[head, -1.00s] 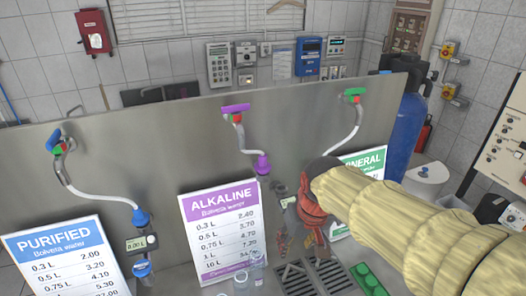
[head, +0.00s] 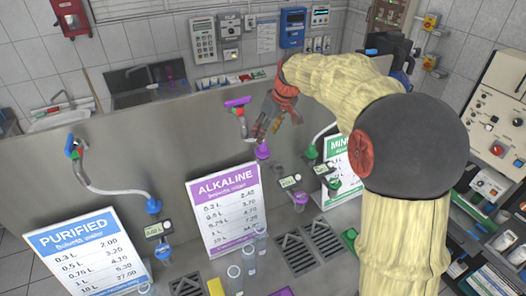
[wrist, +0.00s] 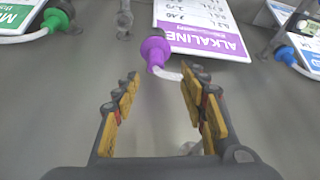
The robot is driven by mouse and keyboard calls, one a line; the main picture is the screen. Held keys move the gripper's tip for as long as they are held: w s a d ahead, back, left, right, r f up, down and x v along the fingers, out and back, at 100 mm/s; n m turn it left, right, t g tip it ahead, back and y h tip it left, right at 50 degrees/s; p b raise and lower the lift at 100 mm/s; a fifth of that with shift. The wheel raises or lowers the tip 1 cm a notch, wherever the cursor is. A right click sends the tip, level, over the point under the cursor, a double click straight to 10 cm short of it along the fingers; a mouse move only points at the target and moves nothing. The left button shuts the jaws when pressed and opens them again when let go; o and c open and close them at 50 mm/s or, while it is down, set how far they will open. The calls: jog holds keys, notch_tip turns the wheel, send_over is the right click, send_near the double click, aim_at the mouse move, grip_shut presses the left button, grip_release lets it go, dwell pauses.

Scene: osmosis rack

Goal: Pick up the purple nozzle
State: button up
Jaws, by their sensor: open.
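The purple nozzle (head: 263,151) hangs on its hose at the panel, just above the ALKALINE price sign (head: 228,205). In the wrist view the nozzle (wrist: 155,48) lies ahead of my gripper (wrist: 157,85), slightly beyond and between the open fingertips, with its pale hose running to the right behind the right finger. My gripper (head: 278,125) is open and empty in the head view, up beside the purple-handled valve (head: 238,102) and close to the nozzle. The nozzle is apart from the fingers in the wrist view.
A blue nozzle (head: 153,205) and a green nozzle (head: 311,152) hang to either side. The steel panel (head: 110,170) stands behind them. Clear cups (head: 235,272), drain grates (head: 296,254) and a yellow block (head: 215,287) are below.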

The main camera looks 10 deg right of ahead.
aim_at(264, 142)
jog(key=x, duration=0.2)
jog(key=shift+w+f+p, duration=0.2)
jog(key=shift+f+p, duration=0.1)
jog(key=shift+f, duration=0.1)
jog(key=x, duration=0.2)
jog(key=p+x, duration=0.1)
jog(key=x, duration=0.2)
jog(key=shift+w+d, duration=0.15)
jog(key=shift+d, duration=0.1)
jog(key=shift+c, duration=1.2)
grip_shut()
